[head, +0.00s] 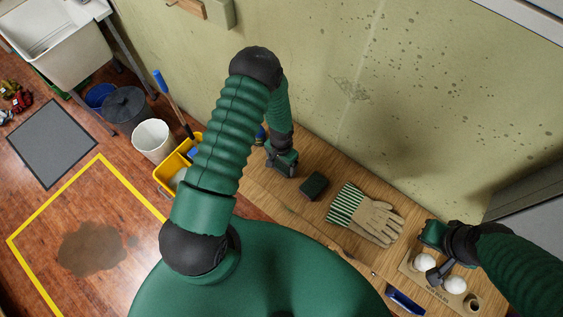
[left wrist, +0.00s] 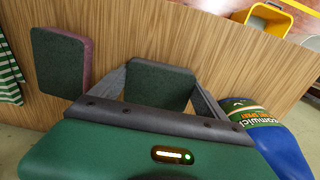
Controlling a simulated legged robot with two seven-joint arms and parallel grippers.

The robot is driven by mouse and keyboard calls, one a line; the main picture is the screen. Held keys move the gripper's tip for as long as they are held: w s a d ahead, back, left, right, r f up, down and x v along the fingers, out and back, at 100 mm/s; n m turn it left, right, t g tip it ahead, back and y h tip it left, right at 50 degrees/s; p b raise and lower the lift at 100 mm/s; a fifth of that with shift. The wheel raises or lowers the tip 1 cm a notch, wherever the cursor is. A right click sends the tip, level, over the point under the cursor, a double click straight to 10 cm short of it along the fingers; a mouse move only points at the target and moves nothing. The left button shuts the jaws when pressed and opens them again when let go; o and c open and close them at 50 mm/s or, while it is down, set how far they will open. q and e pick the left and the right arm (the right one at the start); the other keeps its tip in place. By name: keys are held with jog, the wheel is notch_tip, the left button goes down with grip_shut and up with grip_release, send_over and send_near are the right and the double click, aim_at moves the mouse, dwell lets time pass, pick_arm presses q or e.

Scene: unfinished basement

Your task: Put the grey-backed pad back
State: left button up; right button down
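In the left wrist view a dark pad with a grey edge (left wrist: 158,86) sits between the two fingers of my left gripper (left wrist: 160,78), which touch its sides. In the head view my left gripper (head: 282,162) is low over the back left of the wooden table, and the pad in it is hidden. A second dark pad (head: 313,186) lies on the table to the right of that gripper. In the left wrist view this second pad (left wrist: 58,60) shows a pinkish edge. My right gripper (head: 432,236) is near the table's right end; its fingers do not show clearly.
Striped work gloves (head: 375,217) lie mid-table. A board with white round things (head: 455,284) is by my right gripper, with a blue object (head: 404,300) nearby. A blue labelled container (left wrist: 262,125) stands close beside my left gripper. A yellow bucket (head: 166,176) is left of the table.

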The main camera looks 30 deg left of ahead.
pick_arm(q)
jog(key=o, duration=0.3)
jog(key=shift+w, duration=0.1)
notch_tip(320, 180, up, 11)
jog(key=b, duration=0.3)
notch_tip(320, 180, up, 12)
jog(key=t, duration=0.2)
send_over(281, 164)
jog(key=s+d, duration=0.4)
jog(key=d, duration=0.1)
jog(key=s+d+r+n, duration=0.1)
jog(key=s+d+r, duration=0.2)
jog(key=s, duration=0.2)
notch_tip(281, 164, down, 10)
jog(key=b, duration=1)
jog(key=shift+w+a+f+t, duration=0.15)
jog(key=shift+w+f+t, duration=0.15)
jog(key=shift+w, duration=0.1)
